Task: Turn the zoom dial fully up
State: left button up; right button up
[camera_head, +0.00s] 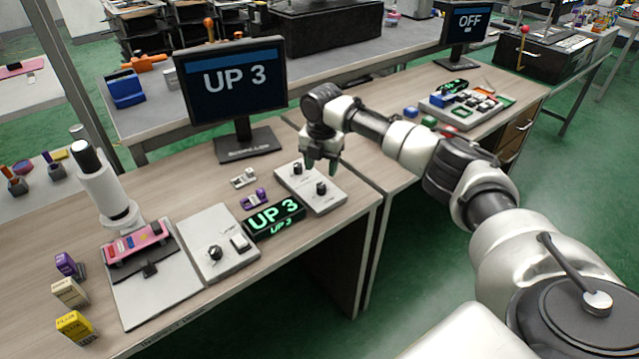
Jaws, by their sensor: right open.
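A light panel (328,201) on the bench carries two black dials, a rear one (297,169) and a front one (321,187). A second light panel (197,225) to the left has another black dial (215,252) and a white switch (240,243). The labels are too small to tell which is the zoom dial. A monitor (232,83) and a small green-lit display (274,217) both read "UP 3". My right gripper (321,168) is open, pointing down over the two-dial panel, near its dials. Contact cannot be told. My left gripper is out of view.
A white microscope-like tube (101,185) stands at left beside a pink tray (138,243). Small boxes, including a yellow one (75,327), stand at the front left. A second monitor (468,22) reads "OFF". Bare bench (190,170) lies behind the left panel.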

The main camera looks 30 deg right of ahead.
aim_at(321, 186)
notch_tip(321, 186, down, 6)
jog(key=shift+w+f, duration=0.1)
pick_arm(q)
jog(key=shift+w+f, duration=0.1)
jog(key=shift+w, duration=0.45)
pick_arm(e)
jog(key=shift+f, duration=0.4)
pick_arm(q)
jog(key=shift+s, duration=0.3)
pick_arm(e)
jog(key=c, duration=0.9)
